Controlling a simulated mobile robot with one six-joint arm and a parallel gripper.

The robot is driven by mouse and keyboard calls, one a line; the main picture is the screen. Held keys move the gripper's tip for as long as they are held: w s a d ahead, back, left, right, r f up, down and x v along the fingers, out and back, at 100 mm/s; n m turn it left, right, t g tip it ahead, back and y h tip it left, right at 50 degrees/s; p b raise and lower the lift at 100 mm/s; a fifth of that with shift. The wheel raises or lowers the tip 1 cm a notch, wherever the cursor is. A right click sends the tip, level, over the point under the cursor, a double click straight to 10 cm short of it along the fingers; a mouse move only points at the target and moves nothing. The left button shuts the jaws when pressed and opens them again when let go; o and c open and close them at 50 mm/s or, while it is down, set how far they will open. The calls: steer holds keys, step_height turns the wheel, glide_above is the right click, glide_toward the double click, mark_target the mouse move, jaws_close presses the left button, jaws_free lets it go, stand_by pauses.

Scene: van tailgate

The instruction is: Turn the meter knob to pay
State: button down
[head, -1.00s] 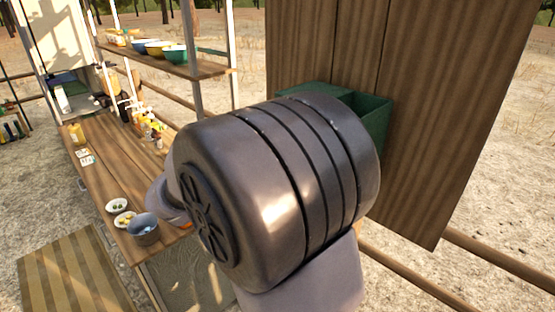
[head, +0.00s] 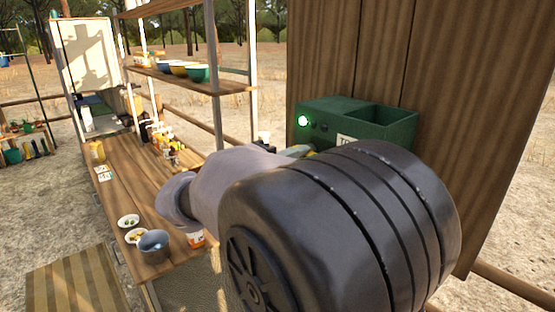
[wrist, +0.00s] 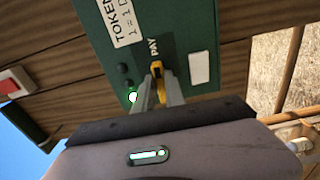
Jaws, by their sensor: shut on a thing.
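The green meter box (head: 372,124) is fixed to the wooden panel, with an open tray on its top right and a lit green lamp (head: 303,121) on its front. In the wrist view the box face (wrist: 185,35) shows a "TOKEN" label, the word "PAY" and the lit lamp (wrist: 132,97). In the head view my arm hides most of the knob and the lower box front.
A wooden counter (head: 140,185) runs along the left with a grey-blue pot (head: 153,246), small plates and bottles. A shelf (head: 170,73) above holds several bowls. A red and white switch (wrist: 16,80) is on the panel in the wrist view.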

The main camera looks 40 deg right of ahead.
steer(key=c, duration=1.4)
jaws_free()
steer(key=s+a+p, duration=0.1)
steer(key=a+p, duration=0.3)
steer(key=a, duration=1.3)
steer(key=shift+s+a, duration=0.2)
